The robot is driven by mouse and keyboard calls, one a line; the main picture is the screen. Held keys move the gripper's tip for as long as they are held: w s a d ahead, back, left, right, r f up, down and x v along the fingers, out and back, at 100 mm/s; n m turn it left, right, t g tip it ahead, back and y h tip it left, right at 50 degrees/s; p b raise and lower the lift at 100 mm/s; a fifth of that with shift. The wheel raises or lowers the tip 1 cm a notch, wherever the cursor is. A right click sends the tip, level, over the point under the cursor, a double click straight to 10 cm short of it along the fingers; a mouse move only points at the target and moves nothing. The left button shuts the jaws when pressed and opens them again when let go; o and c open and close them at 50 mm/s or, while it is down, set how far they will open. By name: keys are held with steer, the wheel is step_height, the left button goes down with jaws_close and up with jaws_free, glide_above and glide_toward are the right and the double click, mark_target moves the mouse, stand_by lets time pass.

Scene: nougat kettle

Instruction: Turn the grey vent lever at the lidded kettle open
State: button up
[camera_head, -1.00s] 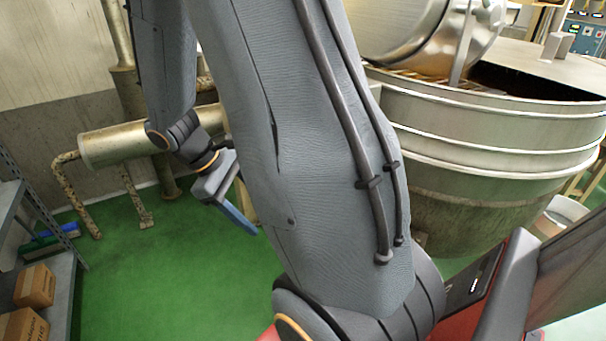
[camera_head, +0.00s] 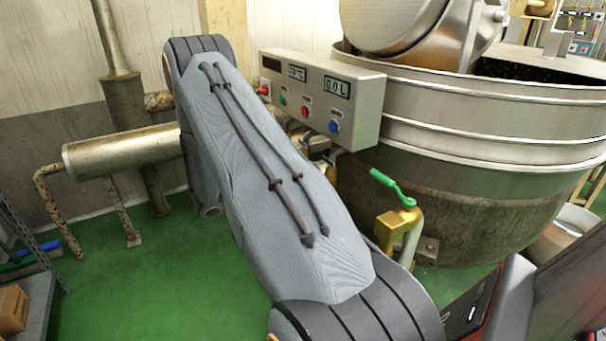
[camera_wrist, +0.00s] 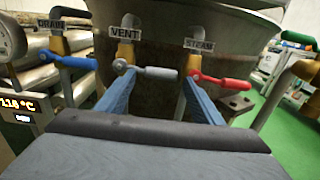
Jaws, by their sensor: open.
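In the wrist view the grey vent lever (camera_wrist: 150,72) sits under a VENT label (camera_wrist: 125,33), its handle pointing right, roughly level. My gripper (camera_wrist: 157,78) is open, with one blue finger near the lever's pivot and the other just past its handle tip. The grey handle appears between the fingertips; I cannot tell whether they touch it. The kettle (camera_head: 480,175) stands at the right in the head view. There my gripper and the grey lever are hidden behind my arm.
A red lever (camera_wrist: 220,82) under a STEAM label is close to the right finger. A blue lever (camera_wrist: 68,60) under a DRAIN label is on the left. A green lever (camera_head: 392,187) stands beside the kettle, near a control box (camera_head: 318,95). Open green floor (camera_head: 150,270) lies left.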

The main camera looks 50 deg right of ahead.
steer(key=x, duration=0.6)
steer(key=shift+s, duration=0.1)
steer(key=c, duration=1.5)
steer(key=shift+d, duration=0.1)
steer(key=shift+f, duration=0.1)
